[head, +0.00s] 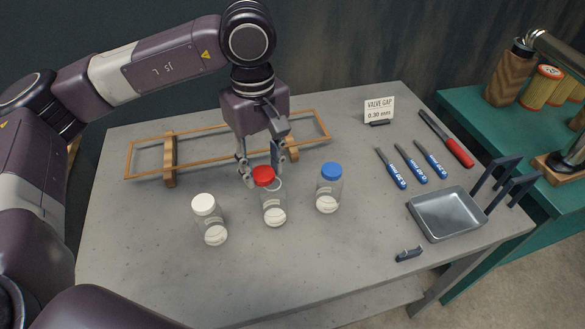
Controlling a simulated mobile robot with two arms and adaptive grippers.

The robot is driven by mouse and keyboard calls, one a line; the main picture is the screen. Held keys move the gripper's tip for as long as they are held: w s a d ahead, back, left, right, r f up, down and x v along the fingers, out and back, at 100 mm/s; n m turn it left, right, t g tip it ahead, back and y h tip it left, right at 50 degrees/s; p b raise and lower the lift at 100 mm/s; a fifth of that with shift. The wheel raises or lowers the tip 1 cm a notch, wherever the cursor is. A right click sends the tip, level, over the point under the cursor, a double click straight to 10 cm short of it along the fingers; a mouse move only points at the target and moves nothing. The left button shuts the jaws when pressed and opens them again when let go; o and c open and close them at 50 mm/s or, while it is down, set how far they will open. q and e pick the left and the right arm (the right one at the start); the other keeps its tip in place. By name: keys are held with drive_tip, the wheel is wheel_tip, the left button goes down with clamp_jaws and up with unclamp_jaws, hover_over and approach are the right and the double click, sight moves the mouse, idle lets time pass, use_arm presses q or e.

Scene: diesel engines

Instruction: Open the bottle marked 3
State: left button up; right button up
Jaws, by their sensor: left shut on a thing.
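Three clear bottles stand on the grey table: one with a white cap (204,205), one in the middle (274,210), and one with a blue cap (328,190). Each has pale contents low inside; the label numbers are too small to read, so I cannot tell which is marked 3. My left gripper (264,175) is shut on the red cap (263,176) at the top of the middle bottle. The cap sits up and left of this bottle's rim, part of which shows, so it looks off the mouth. My right gripper is not in view.
A wooden frame (168,159) lies behind the bottles. A "VALVE GAP 0.30 mm" card (379,111), several blue-handled tools (411,163), a red-handled tool (459,152) and a metal tray (446,236) are on the right. The front left of the table is clear.

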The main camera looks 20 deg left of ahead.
use_arm(q)
drive_tip(key=n, duration=0.2)
drive_tip(key=w+r+n, duration=0.1)
drive_tip(key=n, duration=0.1)
drive_tip(key=w+n, duration=0.1)
drive_tip(key=n, duration=0.2)
drive_tip(key=shift+a+r+p, duration=0.2)
drive_tip(key=shift+a+p, duration=0.05)
drive_tip(key=shift+p, duration=0.1)
drive_tip(key=w+a+r+m+p, duration=0.1)
drive_tip(key=w+a+m+p, duration=0.2)
drive_tip(key=m, duration=1.4)
drive_tip(key=w+a+r+m+p, duration=0.15)
drive_tip(key=w+m, duration=0.35)
drive_tip(key=m, duration=1.2)
drive_tip(key=f+p, duration=0.1)
drive_tip(key=f, duration=0.5)
drive_tip(key=f+p, duration=0.1)
drive_tip(key=f, duration=0.5)
drive_tip(key=f+p, duration=0.1)
drive_tip(key=f, duration=0.6)
drive_tip(key=shift+s+a, duration=0.25)
drive_tip(key=shift+s, duration=0.05)
drive_tip(key=shift+f, duration=0.25)
